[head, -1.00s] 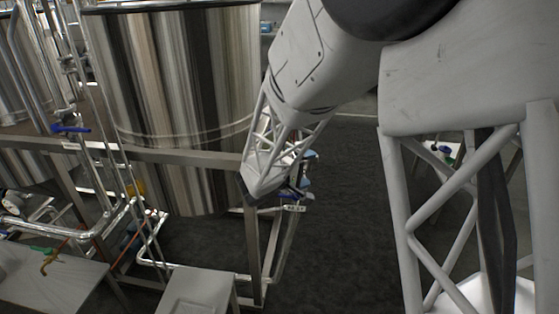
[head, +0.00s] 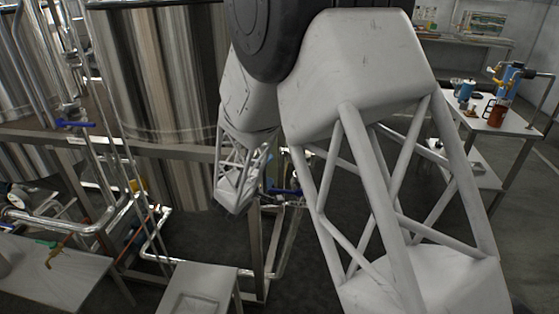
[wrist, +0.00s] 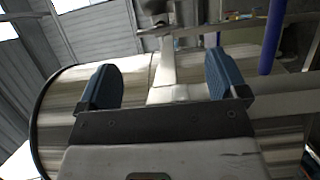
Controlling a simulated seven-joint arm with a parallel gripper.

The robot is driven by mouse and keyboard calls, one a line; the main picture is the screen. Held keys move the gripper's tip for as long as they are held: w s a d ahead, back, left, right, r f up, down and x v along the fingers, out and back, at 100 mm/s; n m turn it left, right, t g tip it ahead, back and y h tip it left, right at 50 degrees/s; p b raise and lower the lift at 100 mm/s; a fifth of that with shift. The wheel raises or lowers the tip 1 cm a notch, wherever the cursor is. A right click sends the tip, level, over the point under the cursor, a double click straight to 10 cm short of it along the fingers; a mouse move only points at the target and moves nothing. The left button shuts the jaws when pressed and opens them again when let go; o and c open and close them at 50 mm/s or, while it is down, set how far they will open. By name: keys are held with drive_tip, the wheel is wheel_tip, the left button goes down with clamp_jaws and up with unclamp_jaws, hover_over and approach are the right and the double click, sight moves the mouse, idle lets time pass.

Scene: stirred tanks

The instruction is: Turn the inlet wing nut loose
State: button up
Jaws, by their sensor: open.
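My gripper (wrist: 162,80) is open in the wrist view, with its two blue fingers wide apart and nothing between the pads. Beyond them a pale metal bar runs up to a metal fitting (wrist: 155,28) at the top centre. I cannot make out the inlet wing nut for certain at this size. A blue handle (wrist: 274,35) stands to the right of the fingers. In the head view my arm covers most of the gripper, and a blue handle (head: 285,191) shows just right of the arm's end, beside the tank frame.
A large steel tank (head: 160,70) stands in a metal frame at the left. Another blue valve handle (head: 75,124) sits on the pipes further left. A white table (head: 205,288) is at the front. A table with blue-topped items (head: 464,90) stands at the right.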

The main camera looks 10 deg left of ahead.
sight(282, 157)
drive_tip(key=shift+w+d, duration=0.1)
drive_tip(key=shift+w, duration=0.05)
drive_tip(key=shift+x, duration=3.75)
drive_tip(key=c, duration=0.9)
drive_tip(key=shift+n+t, duration=0.8)
drive_tip(key=shift+n, duration=1.4)
drive_tip(key=shift+c, duration=0.2)
drive_tip(key=o, duration=0.9)
drive_tip(key=shift+o, duration=0.2)
drive_tip(key=shift+f, duration=0.1)
